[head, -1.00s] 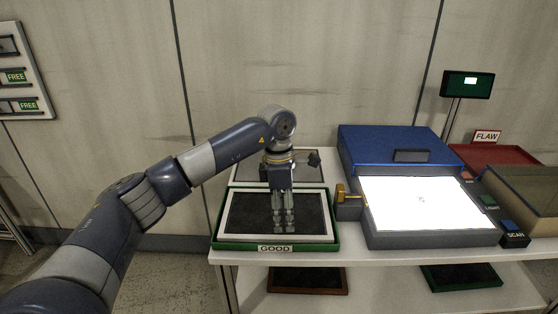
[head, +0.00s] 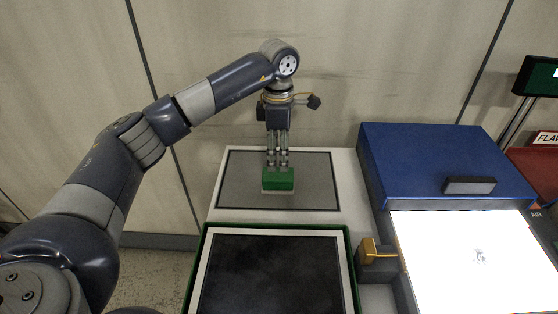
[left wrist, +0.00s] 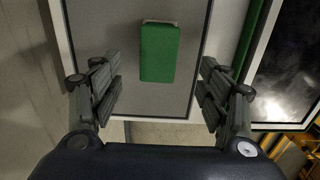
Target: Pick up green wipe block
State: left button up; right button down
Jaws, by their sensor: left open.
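The green wipe block (head: 278,179) sits on a grey mat (head: 318,190) with a white border at the back of the table. It has a pale strip along its bottom edge. My left gripper (head: 278,163) points down just above and behind the block. In the left wrist view the green block (left wrist: 158,53) lies ahead of and between the two open fingers (left wrist: 160,92), with space on both sides. The fingers do not touch it there. My right gripper is not in view.
A green tray (head: 204,256) holding a dark framed panel (head: 270,275) lies in front of the mat. To the right stands a blue-lidded scanner (head: 430,160) with a bright white bed (head: 450,245) and a brass-coloured latch (head: 375,250). A red tray (head: 535,180) is at the far right.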

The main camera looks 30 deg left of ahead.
aim_at(278, 174)
pick_arm(q)
jog(key=shift+w+a+f, duration=0.1)
jog(key=shift+w+f, duration=0.05)
jog(key=shift+w, duration=0.1)
jog(key=f, duration=0.4)
jog(key=shift+s+f+p, duration=0.1)
jog(key=shift+s+p, duration=0.1)
jog(key=shift+p, duration=0.1)
jog(key=shift+f, duration=0.3)
notch_tip(278, 174, down, 4)
jog(key=shift+f+p, duration=0.15)
jog(key=shift+p, duration=0.45)
jog(key=shift+f, duration=0.55)
jog(key=c, duration=1.2)
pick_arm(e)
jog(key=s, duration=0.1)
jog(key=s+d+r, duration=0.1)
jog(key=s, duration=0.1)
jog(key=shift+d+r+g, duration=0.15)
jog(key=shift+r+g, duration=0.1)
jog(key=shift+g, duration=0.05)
